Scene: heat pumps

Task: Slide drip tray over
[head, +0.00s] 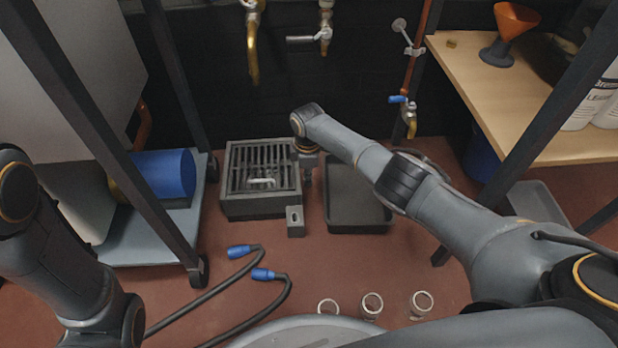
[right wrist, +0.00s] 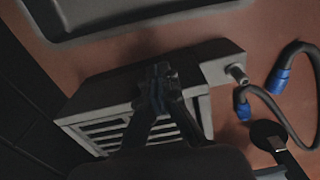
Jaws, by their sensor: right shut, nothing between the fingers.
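A dark, shallow rectangular tray (head: 358,200), which I take to be the drip tray, lies on the red floor. Its left edge is just right of a grey slatted box (head: 238,207). In the right wrist view the tray's rim (right wrist: 130,38) shows at the top and the slatted box (right wrist: 110,95) below it. My right gripper (head: 307,182) points down, shut and empty, at the box's right side by the gap to the tray. In the right wrist view its fingertips (right wrist: 160,75) overlap the box's edge; contact is unclear. My left gripper is out of view.
A small grey bracket (head: 295,221) projects from the box's front right corner. A wheeled cart (head: 150,240) stands left, a wooden shelf (head: 545,110) right. Brass taps (head: 253,50) hang above.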

